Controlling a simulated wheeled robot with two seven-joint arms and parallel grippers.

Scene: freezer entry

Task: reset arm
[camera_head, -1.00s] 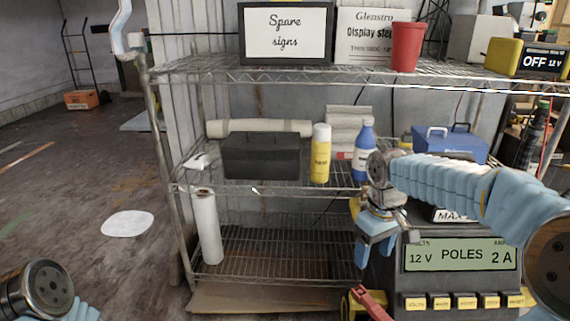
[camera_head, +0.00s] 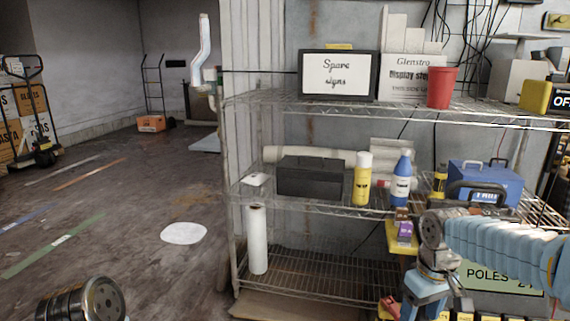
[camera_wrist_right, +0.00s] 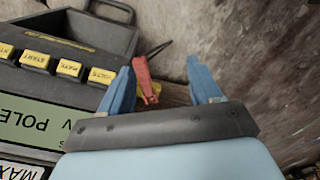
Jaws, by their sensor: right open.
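My right gripper (camera_head: 424,302) is at the lower right of the head view, in front of the shelf rack and beside the dark charger box (camera_head: 500,278) with a green display. In the right wrist view its two blue fingers (camera_wrist_right: 160,80) are spread apart, with nothing held between them. A red clamp (camera_wrist_right: 145,82) shows between the fingers, nearer the left one; whether it touches is unclear. The charger's yellow buttons (camera_wrist_right: 70,68) are left of the fingers.
The wire shelf rack (camera_head: 400,108) holds a black sign (camera_head: 338,76), a red cup (camera_head: 441,88), a black box (camera_head: 308,178), a yellow can (camera_head: 362,180), a blue bottle (camera_head: 401,182) and a blue case (camera_head: 486,184). Floor at left is mostly open; a loaded cart (camera_head: 40,125) stands far left.

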